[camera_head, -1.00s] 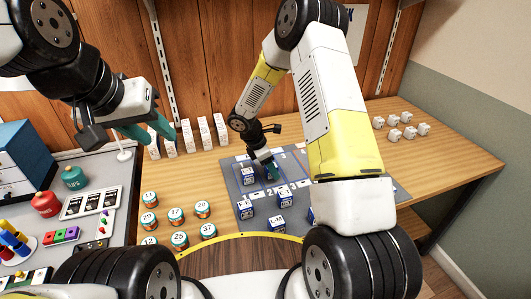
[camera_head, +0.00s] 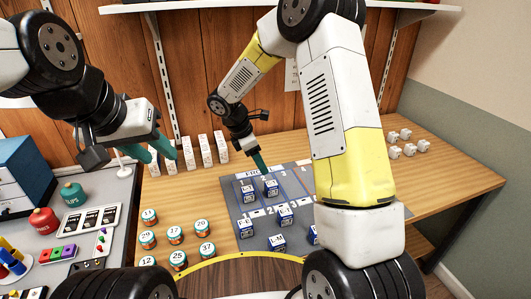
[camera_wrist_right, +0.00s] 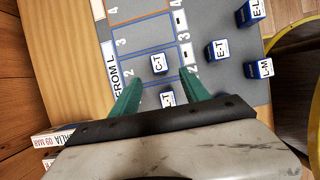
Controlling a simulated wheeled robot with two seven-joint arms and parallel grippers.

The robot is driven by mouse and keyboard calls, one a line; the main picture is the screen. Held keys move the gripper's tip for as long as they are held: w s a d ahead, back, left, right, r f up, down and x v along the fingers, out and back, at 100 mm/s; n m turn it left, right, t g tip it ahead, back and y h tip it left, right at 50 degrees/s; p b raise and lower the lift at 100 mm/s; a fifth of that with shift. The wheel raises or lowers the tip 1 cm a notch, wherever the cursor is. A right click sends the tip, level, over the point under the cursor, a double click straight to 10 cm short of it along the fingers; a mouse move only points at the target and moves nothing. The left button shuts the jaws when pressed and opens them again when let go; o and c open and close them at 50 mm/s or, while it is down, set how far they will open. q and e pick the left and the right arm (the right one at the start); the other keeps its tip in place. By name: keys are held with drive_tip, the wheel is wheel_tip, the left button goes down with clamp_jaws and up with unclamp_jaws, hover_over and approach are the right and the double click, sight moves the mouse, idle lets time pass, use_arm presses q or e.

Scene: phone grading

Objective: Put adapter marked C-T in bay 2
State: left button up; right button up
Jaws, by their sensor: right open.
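The adapter marked C-T (camera_wrist_right: 158,64) is a small blue block with a white labelled top, standing in bay 2 of the grey mat (camera_wrist_right: 160,28); in the head view it is the block (camera_head: 270,188) right of another. My right gripper (camera_wrist_right: 161,75) is open, its teal fingers apart on either side of C-T in the wrist view; in the head view it hangs just above and behind the blocks (camera_head: 260,168). A second adapter (camera_wrist_right: 168,98) stands nearby in bay 1, partly hidden by my gripper. My left gripper (camera_head: 163,152) is open and empty at the left.
Adapters marked E-T (camera_wrist_right: 218,50) and L-M (camera_wrist_right: 259,69) stand on the mat with others. Numbered round tins (camera_head: 175,234) stand left of the mat, white boxes (camera_head: 205,151) behind. White plugs (camera_head: 405,142) sit at the far right. Bays 3 and 4 look empty.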

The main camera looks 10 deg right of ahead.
drive_tip(key=s+d+r+m+y, duration=0.1)
drive_tip(key=s+d+r+m, duration=0.1)
drive_tip(key=r, duration=0.3)
drive_tip(key=s+d+r+m, duration=0.2)
drive_tip(key=s+r+m, duration=0.1)
drive_tip(key=r, duration=0.1)
drive_tip(key=s+d+r+m+t+y, duration=0.1)
drive_tip(key=s+r+m+t+y, duration=0.1)
drive_tip(key=s+r+m, duration=0.4)
drive_tip(key=s+d+r+m+t+y, duration=0.1)
drive_tip(key=s+r+m+t+y, duration=0.2)
drive_tip(key=s+r+m, duration=0.4)
drive_tip(key=s+m, duration=0.1)
drive_tip(key=s, duration=0.6)
drive_tip(key=shift+d+r+y, duration=0.3)
drive_tip(key=shift+d, duration=0.1)
